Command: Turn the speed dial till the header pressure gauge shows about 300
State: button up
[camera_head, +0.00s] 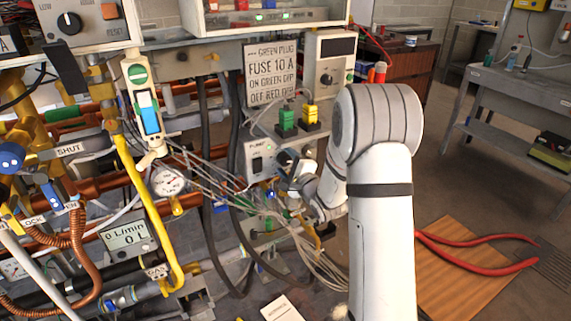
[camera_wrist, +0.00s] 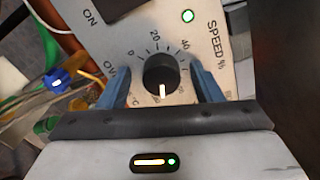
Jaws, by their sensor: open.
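The speed dial (camera_wrist: 160,73) is a round black knob with a white pointer mark, on a pale panel lettered SPEED %. Its mark points down in the wrist view, away from the printed 0, 20 and 40. My gripper (camera_wrist: 160,82) is open, with one blue finger on each side of the dial; I cannot tell whether they touch it. In the head view my gripper (camera_head: 291,170) is at the PUMP panel (camera_head: 259,158) and hides part of it. A round white gauge (camera_head: 168,181) stands left of the panel; its label and reading are too small to read.
A green lamp (camera_wrist: 187,16) is lit above the dial. Many thin wires (camera_head: 220,181) hang left of my gripper. A yellow pipe (camera_head: 145,205) and a flow display (camera_head: 127,236) stand further left. Green and yellow plugs (camera_head: 287,121) sit above the panel.

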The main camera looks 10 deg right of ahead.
jog(key=shift+s+d, duration=0.1)
jog(key=v, duration=0.7)
jog(key=shift+s, duration=0.25)
jog(key=shift+r, duration=0.1)
jog(key=s+d+r+n+g+h+p, duration=0.2)
jog(key=s+r+n+g+h+p, duration=0.5)
jog(key=s+r+n, duration=0.25)
jog(key=s+a+r+n+g+p, duration=0.2)
jog(key=s+r+n+g+p, duration=0.1)
jog(key=s, duration=0.7)
jog(key=s+a+r+n+g+y+p, duration=0.1)
jog(key=s+a+r+n+g+p, duration=0.1)
jog(key=s, duration=0.9)
notch_tip(320, 180, up, 3)
jog(key=n+g+p, duration=0.1)
jog(key=n+g, duration=0.1)
jog(key=n, duration=0.2)
jog(key=shift+g+p, duration=0.3)
jog(key=shift+p, duration=0.05)
